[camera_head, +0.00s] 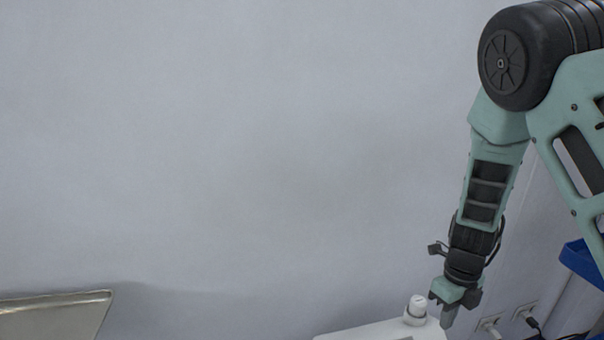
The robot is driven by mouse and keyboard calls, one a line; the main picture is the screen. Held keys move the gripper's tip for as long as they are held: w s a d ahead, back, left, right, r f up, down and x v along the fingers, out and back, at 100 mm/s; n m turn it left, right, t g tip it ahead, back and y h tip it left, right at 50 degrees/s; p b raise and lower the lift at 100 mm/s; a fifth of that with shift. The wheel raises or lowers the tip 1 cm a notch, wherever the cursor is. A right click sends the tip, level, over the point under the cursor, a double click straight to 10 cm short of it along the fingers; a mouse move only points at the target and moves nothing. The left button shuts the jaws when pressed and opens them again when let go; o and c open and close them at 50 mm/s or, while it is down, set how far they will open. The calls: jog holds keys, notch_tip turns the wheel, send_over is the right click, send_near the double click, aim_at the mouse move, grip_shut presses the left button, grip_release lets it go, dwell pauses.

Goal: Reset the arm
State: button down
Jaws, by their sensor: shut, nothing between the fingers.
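My arm comes in from the upper right and hangs down. My gripper (446,318) is at its lower end, low in the picture and right of the middle. It points downward and is shut with nothing in it. It is just right of a small white bottle-like item (416,307), and I cannot tell whether they touch. That item stands on a white surface (372,333), which the bottom edge of the picture cuts off.
A metal tray-like edge (55,302) shows at the lower left. A blue bin (580,262) is at the right edge. Wall sockets (489,325) with a dark cable (533,324) are at the lower right. In front of the grey wall (230,150) there is wide free room.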

jog(key=s+a+r+n+y, duration=0.1)
jog(key=s+a+r+n, duration=0.35)
jog(key=a+n, duration=0.45)
jog(key=s+a+r+n+y, duration=0.1)
jog(key=s+a+r+n, duration=0.3)
jog(key=a+r+n, duration=0.5)
jog(key=s+a+r+n+h, duration=0.1)
jog(key=s+n, duration=0.5)
jog(key=n, duration=0.4)
jog(key=s+a+r+n+t, duration=0.1)
jog(key=s+r+n, duration=0.1)
jog(key=s+n, duration=0.4)
jog(key=shift+s+a+r+n+h+b, duration=0.25)
jog(key=shift+a+n+h+b, duration=0.2)
jog(key=shift+n, duration=2.25)
